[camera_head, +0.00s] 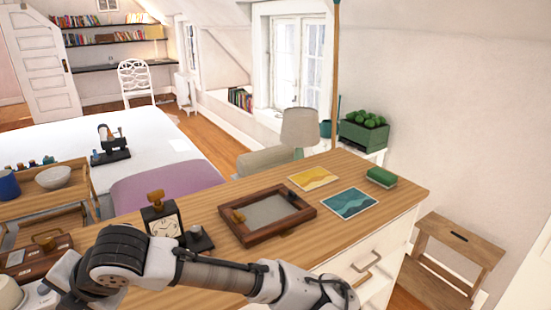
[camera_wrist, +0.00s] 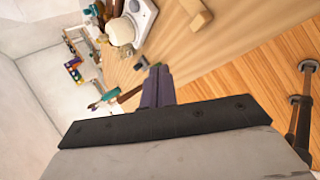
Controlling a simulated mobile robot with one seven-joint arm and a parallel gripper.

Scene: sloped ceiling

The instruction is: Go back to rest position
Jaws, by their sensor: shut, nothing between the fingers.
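My gripper (camera_wrist: 155,70) shows in the wrist view as dark, narrow fingers closed together, with nothing held between them. It points towards a wooden surface (camera_wrist: 190,60). The gripper itself cannot be made out there. I cannot tell how far the fingertips are from the wooden surface.
A framed tray (camera_head: 270,209), a clock (camera_head: 163,222), two pictures (camera_head: 314,177) (camera_head: 349,202) and a green box (camera_head: 381,178) lie on the dresser. A wooden stool (camera_head: 455,248) stands at right. A bed (camera_head: 170,148) and cart (camera_head: 50,206) are at left.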

